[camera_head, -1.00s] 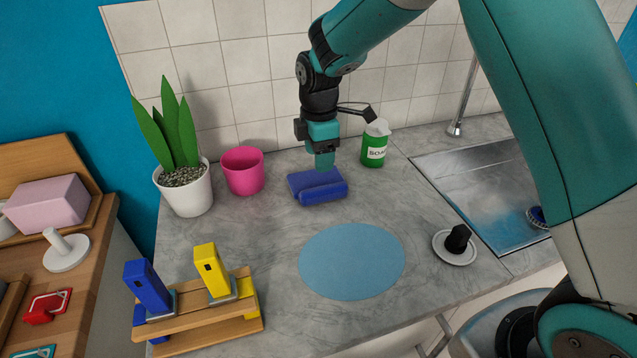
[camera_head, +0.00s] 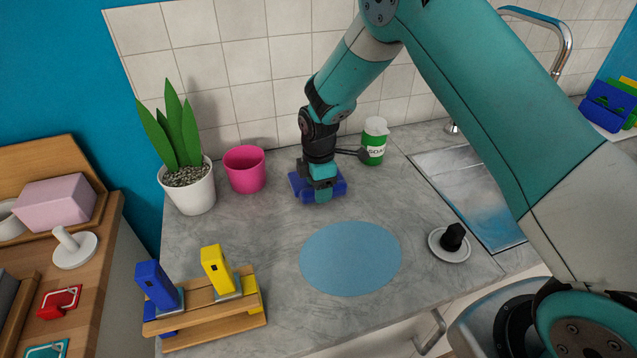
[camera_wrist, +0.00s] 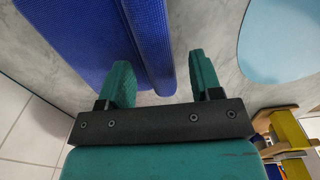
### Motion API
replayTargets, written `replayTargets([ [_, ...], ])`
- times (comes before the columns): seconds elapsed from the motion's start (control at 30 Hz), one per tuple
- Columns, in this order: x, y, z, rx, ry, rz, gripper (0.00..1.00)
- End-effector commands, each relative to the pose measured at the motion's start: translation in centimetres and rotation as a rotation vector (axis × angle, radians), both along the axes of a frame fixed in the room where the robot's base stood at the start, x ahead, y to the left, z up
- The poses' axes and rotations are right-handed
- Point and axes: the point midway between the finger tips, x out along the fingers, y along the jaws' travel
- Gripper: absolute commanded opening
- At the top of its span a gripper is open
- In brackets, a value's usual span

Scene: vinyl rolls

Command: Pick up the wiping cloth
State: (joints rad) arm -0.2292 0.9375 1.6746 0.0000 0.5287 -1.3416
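The wiping cloth is a folded dark blue textured cloth (camera_head: 298,187) lying on the grey counter below the tiled wall. It fills the upper left of the wrist view (camera_wrist: 75,38), with a thick rolled edge on its right side. My gripper (camera_head: 322,194) is down at the cloth and hides its middle in the head view. In the wrist view my gripper (camera_wrist: 160,70) is open, with its teal fingers apart on either side of the rolled edge. The left finger overlaps the cloth and the right one is over bare counter. I cannot tell whether they touch the cloth.
A pink cup (camera_head: 245,171) and a potted plant (camera_head: 190,190) stand left of the cloth. A flat blue disc (camera_head: 350,258) lies in front. A wooden stand (camera_head: 215,312) is front left, the sink (camera_head: 470,190) right.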

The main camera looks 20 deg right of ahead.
Motion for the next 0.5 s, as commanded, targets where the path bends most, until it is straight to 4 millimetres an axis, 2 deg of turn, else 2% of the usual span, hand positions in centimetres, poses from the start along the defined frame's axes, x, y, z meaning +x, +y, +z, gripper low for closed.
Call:
replayTargets([
  [0.03,0.00,0.00,0.01,0.000,0.000,0.000,0.48],
  [0.2,-0.01,0.00,0.02,0.000,0.000,0.000,0.09],
  [0.23,-0.01,0.00,0.03,0.000,0.000,0.000,0.06],
  [0.5,0.00,0.00,0.12,0.000,0.000,0.000,0.06],
])
